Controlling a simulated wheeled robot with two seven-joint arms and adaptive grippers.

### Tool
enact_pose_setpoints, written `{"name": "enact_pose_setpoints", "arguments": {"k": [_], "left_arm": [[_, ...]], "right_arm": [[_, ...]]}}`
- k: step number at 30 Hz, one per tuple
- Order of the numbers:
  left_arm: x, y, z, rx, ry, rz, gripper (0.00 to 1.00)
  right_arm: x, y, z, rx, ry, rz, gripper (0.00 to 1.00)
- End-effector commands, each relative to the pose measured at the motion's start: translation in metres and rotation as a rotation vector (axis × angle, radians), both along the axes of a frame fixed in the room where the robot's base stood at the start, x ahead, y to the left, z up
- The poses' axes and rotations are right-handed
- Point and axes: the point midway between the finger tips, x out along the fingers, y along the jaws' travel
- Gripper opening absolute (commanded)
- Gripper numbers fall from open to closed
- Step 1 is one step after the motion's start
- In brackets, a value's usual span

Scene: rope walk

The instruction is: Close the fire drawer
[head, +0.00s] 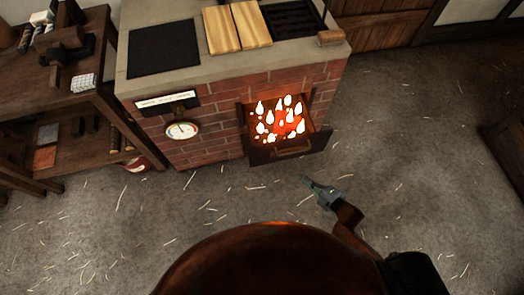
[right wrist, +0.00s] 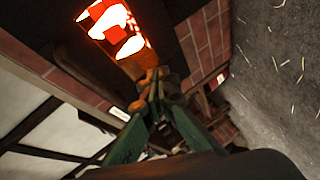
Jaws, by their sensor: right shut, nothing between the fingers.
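The fire drawer (head: 290,148) stands pulled out of the front of the brick stove (head: 215,125). Glowing coals and flames fill it, and its dark front panel has a bar handle. My right gripper (head: 308,182) is shut and empty, in front of the drawer and apart from it in the head view. In the right wrist view, the closed green fingers (right wrist: 157,85) point toward the drawer, whose glowing inside (right wrist: 115,25) shows at the top. I cannot tell from that view whether the fingertips touch anything. My left gripper is not in view.
A wooden workbench (head: 105,75) with tools stands left of the stove. A pressure gauge (head: 182,130) sits on the brick front. Wooden boards (head: 237,27) lie on the stove top. The straw-strewn floor (head: 420,150) is clear right of the drawer; a dark wooden piece (head: 505,140) stands at the right edge.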

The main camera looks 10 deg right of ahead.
Motion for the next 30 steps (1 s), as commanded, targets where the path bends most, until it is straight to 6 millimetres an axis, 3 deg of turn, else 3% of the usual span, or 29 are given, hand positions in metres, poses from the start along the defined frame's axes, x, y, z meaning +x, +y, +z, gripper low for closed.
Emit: {"name": "enact_pose_setpoints", "arguments": {"k": [1, 3, 6, 9, 14, 26, 30], "left_arm": [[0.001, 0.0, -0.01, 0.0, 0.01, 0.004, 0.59], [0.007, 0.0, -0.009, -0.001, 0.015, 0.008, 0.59], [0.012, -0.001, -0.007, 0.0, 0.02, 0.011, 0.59], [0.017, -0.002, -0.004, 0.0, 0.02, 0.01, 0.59], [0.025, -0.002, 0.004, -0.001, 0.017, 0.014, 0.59], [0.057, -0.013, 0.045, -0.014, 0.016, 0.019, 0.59], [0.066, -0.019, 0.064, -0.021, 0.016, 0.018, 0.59]], "right_arm": [[0.004, 0.023, 0.019, -0.025, -0.102, 0.096, 0.0], [0.004, 0.049, 0.053, -0.05, -0.231, 0.195, 0.0], [-0.001, 0.074, 0.086, -0.07, -0.352, 0.283, 0.0], [-0.003, 0.086, 0.103, -0.077, -0.411, 0.321, 0.0], [0.008, 0.099, 0.108, -0.078, -0.427, 0.328, 0.0], [0.064, 0.157, 0.106, -0.077, -0.422, 0.324, 0.0], [0.082, 0.158, 0.105, -0.081, -0.421, 0.324, 0.0]]}}
